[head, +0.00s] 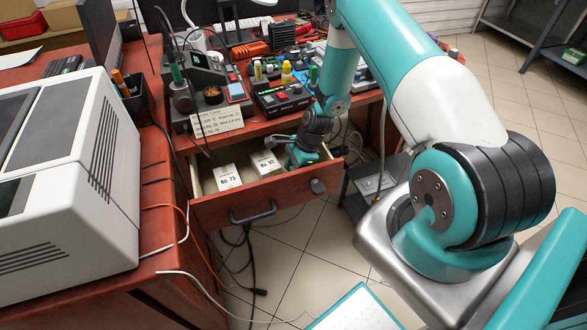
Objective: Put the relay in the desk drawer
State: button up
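The desk drawer (285,199) is pulled open, with a red-brown front and a dark handle. Two white boxes lie inside: one marked No 75 (228,178) at the left, and one marked No 82 (265,163) nearer the middle. My gripper (302,156) reaches down into the right part of the drawer, to the right of the No 82 box. Its fingertips are small and partly hidden, so I cannot tell whether they are open or hold anything. I cannot make out the relay for certain.
Above the drawer, the desktop carries a soldering station (203,70), a black device with red buttons (281,98), bottles and tools. A paper note (217,122) hangs over the drawer's left side. A large grey-white machine (75,170) fills the left. Cables hang below.

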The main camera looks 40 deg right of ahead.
jog(key=shift+f, duration=0.1)
jog(key=o, duration=0.9)
jog(key=shift+r, duration=0.2)
jog(key=v, duration=1.1)
jog(key=a+r+n, duration=0.7)
jog(key=a+r, duration=0.1)
jog(key=r, duration=0.4)
jog(key=s+a+r+n, duration=0.5)
jog(key=a+r+n, duration=0.3)
jog(key=a+r, duration=0.1)
jog(key=s+a+r+n, duration=0.2)
jog(key=s+r+n, duration=0.1)
jog(key=s+n, duration=0.1)
jog(key=s+a+r+n, duration=0.2)
jog(key=s+r+n, duration=0.1)
jog(key=s+n, duration=0.2)
jog(key=s+a+r+n+g, duration=0.1)
jog(key=s+a+r+n, duration=0.2)
jog(key=s, duration=0.4)
jog(key=shift+s+r+n, duration=0.15)
jog(key=shift+s+n, duration=0.25)
jog(key=shift+n, duration=0.3)
